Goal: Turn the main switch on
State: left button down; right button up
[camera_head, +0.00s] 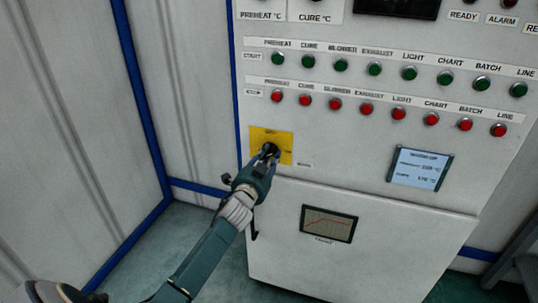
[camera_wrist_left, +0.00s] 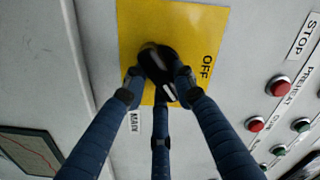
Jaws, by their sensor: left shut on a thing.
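The main switch is a black rotary knob (camera_head: 270,148) on a yellow plate (camera_head: 257,134) at the left of the grey control panel. In the left wrist view the knob (camera_wrist_left: 155,60) sits in the middle of the yellow plate (camera_wrist_left: 185,18), with "OFF" printed on one side and a "MAIN" label (camera_wrist_left: 135,121) below. My left gripper (camera_head: 267,155) is at the plate, its dark fingers closed around the knob. The fingers partly hide the knob, so its exact angle is hard to tell. My right gripper is not in view.
Rows of green buttons (camera_head: 341,65) and red buttons (camera_head: 335,104) lie above and right of the switch. A lit display (camera_head: 419,168) is at the right, and a chart window (camera_head: 328,224) is below. Pale walls with blue edging stand at the left.

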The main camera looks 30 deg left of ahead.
pick_arm(q)
jog(key=m, duration=0.3)
jog(key=shift+f+m, duration=0.15)
jog(key=shift+m, duration=0.15)
jog(key=shift+a+f+m, duration=0.1)
jog(key=shift+f+m, duration=0.05)
jog(key=shift+m, duration=1.55)
jog(key=c, duration=1.4)
grip_release()
jog(key=v, duration=1.2)
jog(key=shift+s, duration=0.1)
jog(key=shift+f, duration=0.1)
